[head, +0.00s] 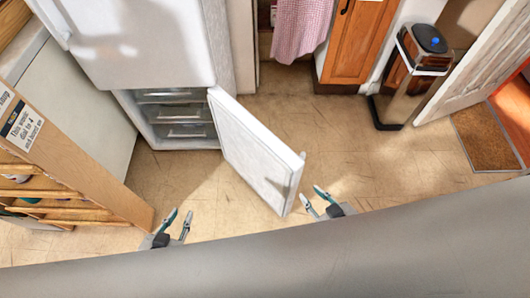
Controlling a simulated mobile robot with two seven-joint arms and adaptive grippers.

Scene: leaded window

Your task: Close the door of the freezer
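The white freezer (178,136) is the lower part of a tall white fridge-freezer at the upper left of the head view. Its door (255,152) stands wide open, swung out toward me, and the drawers inside show. My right gripper (313,198) is open, close to the right of the door's free end; I cannot tell if they touch. My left gripper (180,220) is open and empty, left of the door and apart from it, near the wooden rack.
The upper fridge door (140,40) is shut above the freezer. A wooden rack (75,200) stands at the left. A bin (412,75), a doormat (487,135) and an open white room door (480,65) are at the right. The floor (370,150) between is clear.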

